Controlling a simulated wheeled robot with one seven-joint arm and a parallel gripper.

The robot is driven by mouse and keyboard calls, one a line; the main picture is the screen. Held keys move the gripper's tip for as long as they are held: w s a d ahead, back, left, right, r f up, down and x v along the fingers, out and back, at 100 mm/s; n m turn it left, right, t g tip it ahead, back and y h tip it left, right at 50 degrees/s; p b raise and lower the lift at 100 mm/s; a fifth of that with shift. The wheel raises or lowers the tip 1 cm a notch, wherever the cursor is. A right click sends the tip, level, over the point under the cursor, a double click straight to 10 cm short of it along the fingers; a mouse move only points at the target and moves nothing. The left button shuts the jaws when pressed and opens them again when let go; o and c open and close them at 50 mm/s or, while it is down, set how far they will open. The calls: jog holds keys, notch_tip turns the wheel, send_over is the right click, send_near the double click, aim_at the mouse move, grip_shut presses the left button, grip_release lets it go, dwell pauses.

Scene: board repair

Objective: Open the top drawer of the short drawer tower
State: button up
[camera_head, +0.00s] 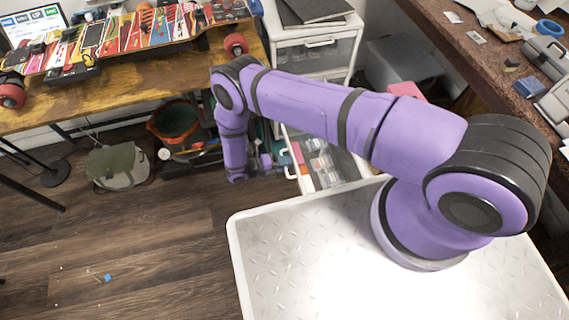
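A white drawer tower (291,57) stands at the top middle, right of the wooden bench, with dark flat items on top. Its upper drawer front with a pale handle (320,43) looks closed. Lower down, a pulled-out drawer (351,167) shows past my arm, with small coloured items inside; my arm hides its back and my base top hides its near end. I cannot tell which tower or level it belongs to. My purple arm reaches left, then bends down. My gripper (268,164) is low, just left of the open drawer; its fingers are too small and dark to read.
The wooden bench (140,92) at upper left holds a skateboard deck (130,38). Under it are an orange-rimmed bucket (174,121) and a green bag (117,166). A cluttered worktop (470,62) is at right. The wood floor at lower left is mostly clear.

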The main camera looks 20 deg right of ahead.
jog(key=v, duration=1)
jog(key=shift+a, duration=0.3)
